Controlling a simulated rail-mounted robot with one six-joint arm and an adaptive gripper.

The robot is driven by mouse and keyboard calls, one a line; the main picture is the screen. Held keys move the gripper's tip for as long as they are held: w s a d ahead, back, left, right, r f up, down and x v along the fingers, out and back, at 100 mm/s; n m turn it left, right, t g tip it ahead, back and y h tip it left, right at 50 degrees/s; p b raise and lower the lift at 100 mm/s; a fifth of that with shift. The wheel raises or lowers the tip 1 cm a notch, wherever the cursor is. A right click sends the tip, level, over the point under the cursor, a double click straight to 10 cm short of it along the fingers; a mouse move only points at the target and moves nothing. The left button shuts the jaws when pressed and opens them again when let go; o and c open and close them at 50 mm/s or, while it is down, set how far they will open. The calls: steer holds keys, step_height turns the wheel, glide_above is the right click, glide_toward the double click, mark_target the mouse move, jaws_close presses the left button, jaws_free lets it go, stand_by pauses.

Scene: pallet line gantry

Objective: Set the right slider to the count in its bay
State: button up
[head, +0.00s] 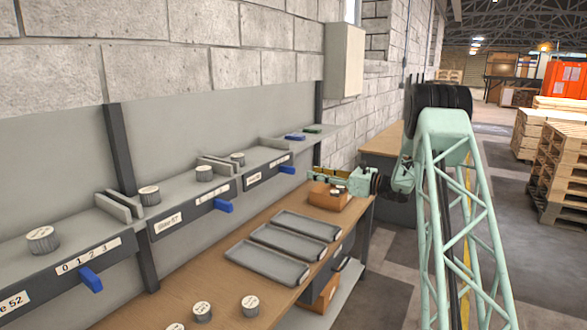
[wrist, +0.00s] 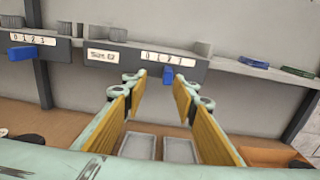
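The right slider's blue tab (head: 287,170) sticks out below a white 0-to-3 scale on the shelf front. In the wrist view the tab (wrist: 168,75) appears between my fingers, below the middle of the scale (wrist: 168,58); its exact digit is unclear.
The middle slider (head: 223,206) and left slider (head: 91,280) are further left. The middle bay holds two cans (head: 204,173). Grey trays (head: 267,262), an orange box (head: 328,198) and loose cans (head: 202,311) are on the bench below. Blue and green items (head: 294,137) lie on the shelf's right end.

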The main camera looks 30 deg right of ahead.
mark_target(294, 168)
steer(key=shift+w+d+f+m, duration=0.15)
steer(key=shift+d+f, duration=0.05)
steer(key=shift+d, duration=0.3)
steer(key=shift+w+d+f+m, duration=0.15)
steer(key=shift+d, duration=0.35)
steer(key=shift+a, duration=0.1)
steer(key=shift+b+x, duration=0.55)
steer(key=shift+x, duration=6.35)
steer(key=shift+w+r, duration=0.1)
steer(key=shift+c, duration=0.2)
jaws_close()
